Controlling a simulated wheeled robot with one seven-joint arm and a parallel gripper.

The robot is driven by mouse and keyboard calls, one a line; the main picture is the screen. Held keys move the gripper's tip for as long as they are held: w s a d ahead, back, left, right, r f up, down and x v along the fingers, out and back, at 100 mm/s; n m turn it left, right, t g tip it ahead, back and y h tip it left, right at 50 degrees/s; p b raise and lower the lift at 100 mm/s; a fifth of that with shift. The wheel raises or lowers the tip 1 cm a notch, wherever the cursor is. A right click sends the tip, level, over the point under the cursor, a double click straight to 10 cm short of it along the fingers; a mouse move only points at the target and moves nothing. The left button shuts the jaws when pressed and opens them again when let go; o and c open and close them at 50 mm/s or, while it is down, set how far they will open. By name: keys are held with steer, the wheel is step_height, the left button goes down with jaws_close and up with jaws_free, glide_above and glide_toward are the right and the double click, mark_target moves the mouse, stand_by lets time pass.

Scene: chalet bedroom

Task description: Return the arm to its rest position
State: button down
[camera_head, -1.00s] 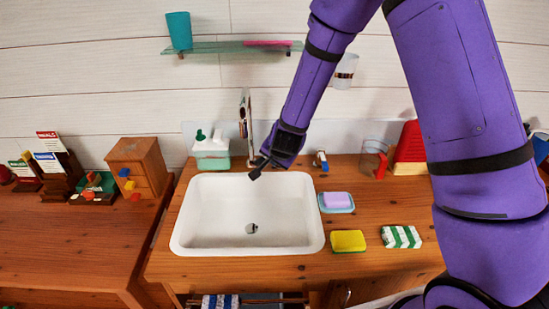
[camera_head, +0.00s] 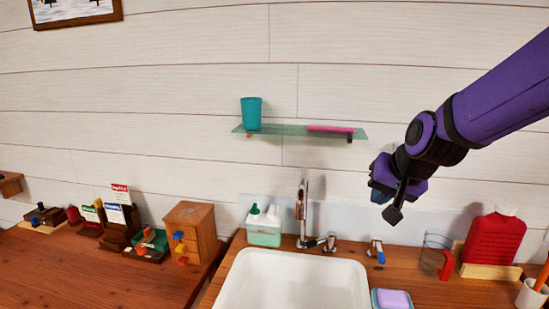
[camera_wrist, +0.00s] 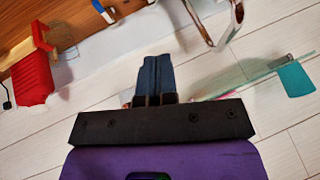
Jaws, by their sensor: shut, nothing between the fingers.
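My purple arm reaches in from the right in the head view. My gripper (camera_head: 385,190) is in the air above the back of the washstand, to the right of the tap (camera_head: 302,215). In the wrist view my gripper's dark fingers (camera_wrist: 156,75) are together with nothing between them. It touches nothing that I can see.
A glass shelf (camera_head: 285,130) with a teal cup (camera_head: 251,113) is on the wall left of my gripper. The sink (camera_head: 290,280) is below. A red bottle (camera_head: 493,240) and a clear mug (camera_head: 436,255) stand at the right. A small wooden cabinet (camera_head: 190,228) stands at the left.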

steer(key=s+d+r+n, duration=0.1)
steer(key=s+d+r, duration=0.1)
steer(key=s, duration=0.5)
steer(key=s+d+r+n+h, duration=0.1)
steer(key=s+d+r, duration=0.2)
steer(key=s, duration=0.4)
steer(key=s+d+r+n+g+h, duration=0.1)
steer(key=s+d+r, duration=0.1)
steer(key=s, duration=0.5)
steer(key=shift+s+d+r, duration=0.25)
steer(key=shift+s+d, duration=0.05)
steer(key=shift+d, duration=0.45)
steer(key=shift+w, duration=0.1)
